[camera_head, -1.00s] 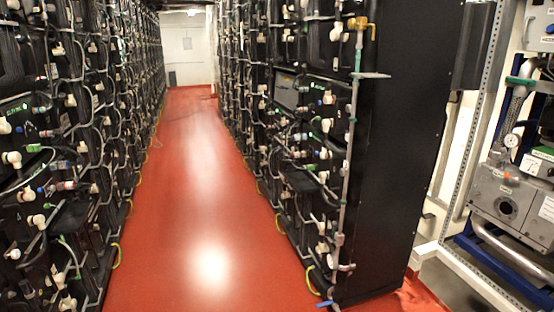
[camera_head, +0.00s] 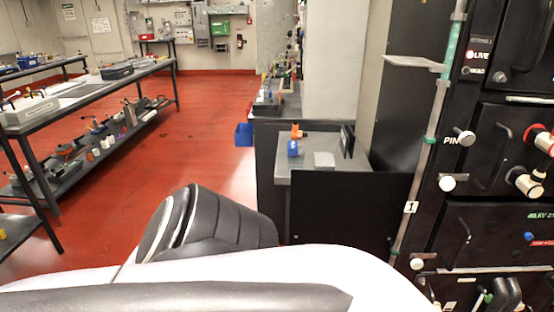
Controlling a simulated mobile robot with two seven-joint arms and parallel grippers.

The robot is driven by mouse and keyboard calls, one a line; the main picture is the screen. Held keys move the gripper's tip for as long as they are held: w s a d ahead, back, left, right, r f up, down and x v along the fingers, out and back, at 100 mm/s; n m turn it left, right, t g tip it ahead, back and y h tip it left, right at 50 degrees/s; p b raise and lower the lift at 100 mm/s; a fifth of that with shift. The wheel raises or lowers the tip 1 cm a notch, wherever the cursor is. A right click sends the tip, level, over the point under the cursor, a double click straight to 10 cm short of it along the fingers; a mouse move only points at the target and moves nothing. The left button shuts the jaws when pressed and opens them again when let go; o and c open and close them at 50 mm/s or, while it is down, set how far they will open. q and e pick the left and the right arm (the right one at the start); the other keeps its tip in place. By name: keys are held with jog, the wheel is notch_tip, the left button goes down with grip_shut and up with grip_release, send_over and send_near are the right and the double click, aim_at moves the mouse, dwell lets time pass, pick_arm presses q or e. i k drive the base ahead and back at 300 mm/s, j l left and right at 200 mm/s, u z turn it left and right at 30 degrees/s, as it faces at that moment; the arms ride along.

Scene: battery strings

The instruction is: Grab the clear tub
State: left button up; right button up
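I cannot make out a clear tub with certainty. A small pale grey box (camera_head: 324,160) sits on a low grey bench (camera_head: 345,172) right of centre, but I cannot tell whether it is see-through. Neither gripper shows. A white and black link of my own arm crosses the bottom of the view and hides the floor and the foot of the bench there.
An orange fitting (camera_head: 297,131) and a blue one (camera_head: 293,149) stand on the low bench. A black battery rack (camera_head: 474,150) is close on the right. Long workbenches (camera_head: 85,95) with several items line the left. A blue bin (camera_head: 243,134) stands on open red floor (camera_head: 200,110).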

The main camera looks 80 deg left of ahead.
aim_at(295, 154)
jog(key=u, duration=2.35)
jog(key=i+l, duration=0.05)
